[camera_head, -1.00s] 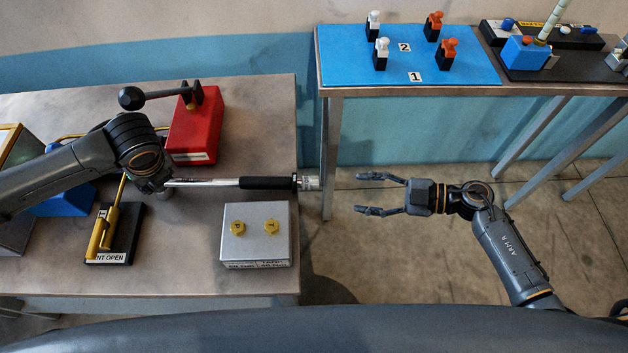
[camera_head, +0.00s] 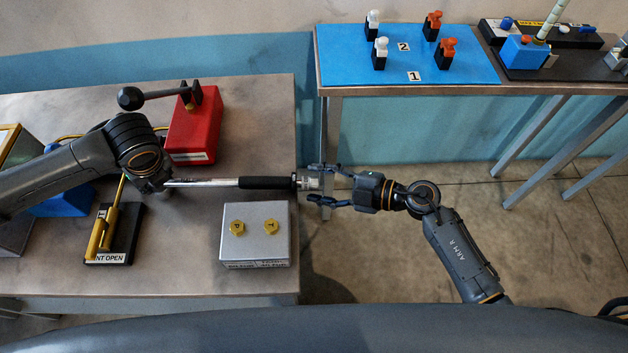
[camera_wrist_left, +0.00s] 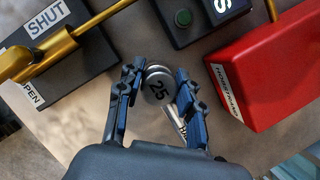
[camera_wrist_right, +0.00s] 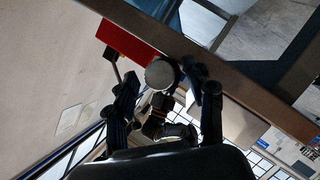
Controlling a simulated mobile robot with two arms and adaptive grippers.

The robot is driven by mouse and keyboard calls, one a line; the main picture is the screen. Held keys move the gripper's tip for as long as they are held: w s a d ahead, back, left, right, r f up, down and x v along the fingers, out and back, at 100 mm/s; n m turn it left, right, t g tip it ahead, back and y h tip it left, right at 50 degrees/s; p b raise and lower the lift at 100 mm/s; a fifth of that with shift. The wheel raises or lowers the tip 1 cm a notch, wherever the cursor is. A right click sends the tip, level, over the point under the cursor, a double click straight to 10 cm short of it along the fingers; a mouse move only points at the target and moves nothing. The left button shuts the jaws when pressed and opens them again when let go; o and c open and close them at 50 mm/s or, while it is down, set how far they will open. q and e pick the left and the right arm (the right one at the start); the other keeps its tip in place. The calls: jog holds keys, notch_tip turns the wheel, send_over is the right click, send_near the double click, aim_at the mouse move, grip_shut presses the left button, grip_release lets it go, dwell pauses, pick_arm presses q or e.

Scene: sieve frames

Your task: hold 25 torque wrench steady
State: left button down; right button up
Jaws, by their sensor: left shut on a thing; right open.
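The torque wrench (camera_head: 268,183) has a silver shaft, a black grip and a clear-grey end. It lies level above the table, pointing right past the table's edge. My left gripper (camera_head: 163,187) is shut on its head end; in the left wrist view the round head marked 25 (camera_wrist_left: 158,86) sits between the fingers (camera_wrist_left: 158,95). My right gripper (camera_head: 322,186) is open, its fingers on either side of the wrench's right end. In the right wrist view the round wrench end (camera_wrist_right: 160,74) shows between the open fingers (camera_wrist_right: 163,88); contact cannot be told.
A silver box with two yellow knobs (camera_head: 255,250) stands below the wrench. A red box with a black lever (camera_head: 196,130) stands behind it. A yellow-handled valve (camera_head: 120,240) is at left. A blue mat (camera_head: 340,70) with several clamps is at the back right.

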jog(key=shift+x, duration=0.8)
grip_shut()
jog(key=shift+s, duration=0.1)
jog(key=n+t+y, duration=0.1)
jog(key=n+t, duration=0.1)
jog(key=n, duration=0.1)
jog(key=shift+f+n+t, duration=0.1)
jog(key=shift+n+t, duration=0.3)
jog(key=n+t+y, duration=0.1)
jog(key=n+y, duration=0.1)
jog(key=n, duration=0.3)
jog(key=shift+y, duration=0.4)
jog(key=shift+t, duration=0.3)
